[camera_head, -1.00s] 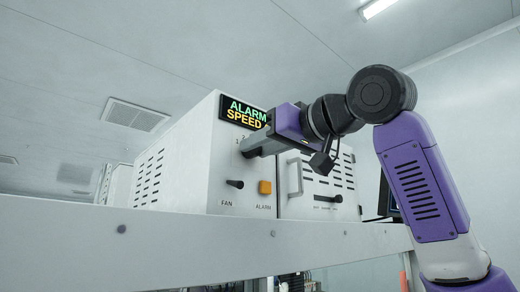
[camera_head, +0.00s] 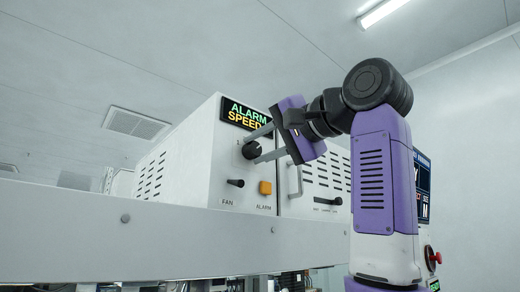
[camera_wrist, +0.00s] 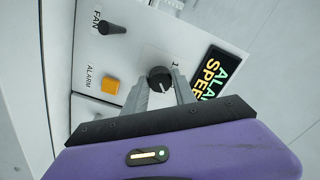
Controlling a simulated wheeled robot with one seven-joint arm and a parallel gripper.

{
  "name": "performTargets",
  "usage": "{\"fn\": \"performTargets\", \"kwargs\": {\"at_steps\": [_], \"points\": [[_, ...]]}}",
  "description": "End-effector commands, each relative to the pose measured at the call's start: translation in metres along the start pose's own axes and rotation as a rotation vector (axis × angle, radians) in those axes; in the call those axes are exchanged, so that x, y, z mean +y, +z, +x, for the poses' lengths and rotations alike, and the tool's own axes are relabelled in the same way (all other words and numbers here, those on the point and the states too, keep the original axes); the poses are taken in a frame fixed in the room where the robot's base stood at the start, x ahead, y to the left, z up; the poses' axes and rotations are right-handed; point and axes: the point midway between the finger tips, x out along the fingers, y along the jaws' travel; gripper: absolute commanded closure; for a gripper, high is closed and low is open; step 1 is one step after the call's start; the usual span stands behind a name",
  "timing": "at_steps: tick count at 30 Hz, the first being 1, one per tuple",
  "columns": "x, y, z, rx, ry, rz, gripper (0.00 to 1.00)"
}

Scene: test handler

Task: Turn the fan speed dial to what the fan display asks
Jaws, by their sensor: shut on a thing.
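The fan display (camera_head: 246,114) on the white unit reads "ALARM" in green over "SPEED" in yellow; its right end is not clear. It also shows, partly cut off by my gripper, in the wrist view (camera_wrist: 213,75). The round black speed dial (camera_head: 251,150) sits below the display, with a "1" beside it in the wrist view. My gripper (camera_head: 259,146) has one finger above and one below the dial and is shut on it. In the wrist view the dial (camera_wrist: 160,77) lies between the fingertips, with a pale mark on its face. Other scale figures are hidden or too small.
Below the dial are a black FAN lever (camera_head: 235,183) and an orange ALARM button (camera_head: 265,188). A white handle (camera_head: 295,180) stands close right of my fingers. A white ledge (camera_head: 150,222) runs along the front. A screen (camera_head: 422,185) and red button (camera_head: 433,257) are at right.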

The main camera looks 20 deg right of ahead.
Motion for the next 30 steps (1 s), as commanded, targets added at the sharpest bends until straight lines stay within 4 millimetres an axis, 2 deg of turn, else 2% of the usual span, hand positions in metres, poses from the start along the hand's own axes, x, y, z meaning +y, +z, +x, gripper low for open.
{"fn": "performTargets", "kwargs": {"at_steps": [12,30], "points": [[0.0006,-0.0004,-0.0005,0.001,0.001,0.215,1.0],[0.0012,-0.0012,-0.0006,0.003,0.002,0.253,1.0]]}}
